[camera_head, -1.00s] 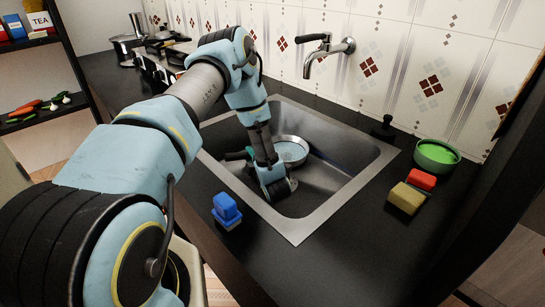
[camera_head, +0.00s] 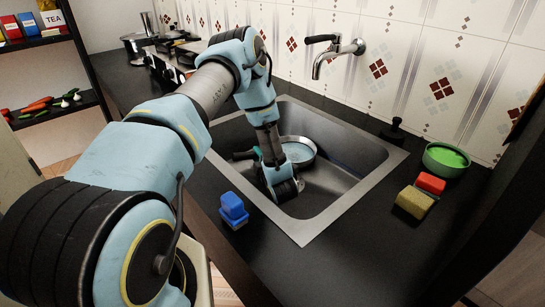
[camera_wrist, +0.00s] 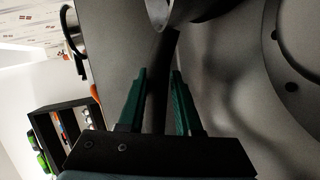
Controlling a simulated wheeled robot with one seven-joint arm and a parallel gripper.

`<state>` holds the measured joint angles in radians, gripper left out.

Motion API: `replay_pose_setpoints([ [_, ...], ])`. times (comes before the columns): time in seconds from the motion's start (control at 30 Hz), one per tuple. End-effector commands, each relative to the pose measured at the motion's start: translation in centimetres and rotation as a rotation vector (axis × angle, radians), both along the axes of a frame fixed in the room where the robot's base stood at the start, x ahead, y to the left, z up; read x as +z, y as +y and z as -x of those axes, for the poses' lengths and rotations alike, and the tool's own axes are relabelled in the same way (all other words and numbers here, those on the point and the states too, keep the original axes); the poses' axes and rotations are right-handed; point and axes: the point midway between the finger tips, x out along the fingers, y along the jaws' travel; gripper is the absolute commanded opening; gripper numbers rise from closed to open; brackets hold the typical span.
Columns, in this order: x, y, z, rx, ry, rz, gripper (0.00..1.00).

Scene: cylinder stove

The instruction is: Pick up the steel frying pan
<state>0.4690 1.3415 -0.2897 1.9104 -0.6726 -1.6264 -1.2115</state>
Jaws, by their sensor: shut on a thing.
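The steel frying pan (camera_head: 299,150) sits in the sink, its round bowl partly hidden behind my arm in the head view. In the wrist view, the green fingers of my gripper (camera_wrist: 158,72) stand on both sides of a dark bar that looks like the pan's handle (camera_wrist: 163,50). My gripper is shut on this handle. A curved metal edge shows at the top of the wrist view, past the fingertips. I cannot tell whether the pan is clear of the sink floor.
The sink (camera_head: 350,195) has a raised steel rim around my gripper. A wall tap (camera_head: 335,50) hangs above it. A blue sponge (camera_head: 233,207) lies on the near left counter. Yellow (camera_head: 414,202) and red (camera_head: 430,183) sponges and a green bowl (camera_head: 446,160) stand at right.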

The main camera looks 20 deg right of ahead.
Motion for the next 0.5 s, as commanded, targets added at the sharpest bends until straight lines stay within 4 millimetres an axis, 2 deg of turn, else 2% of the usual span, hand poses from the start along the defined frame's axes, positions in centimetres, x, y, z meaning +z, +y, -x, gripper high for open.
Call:
replay_pose_setpoints([
  [0.27,1.0,-0.1,-0.1,0.0,-0.004,0.003,0.0],
  [0.5,3.9,-0.1,-0.1,0.001,-0.006,0.003,0.0],
])
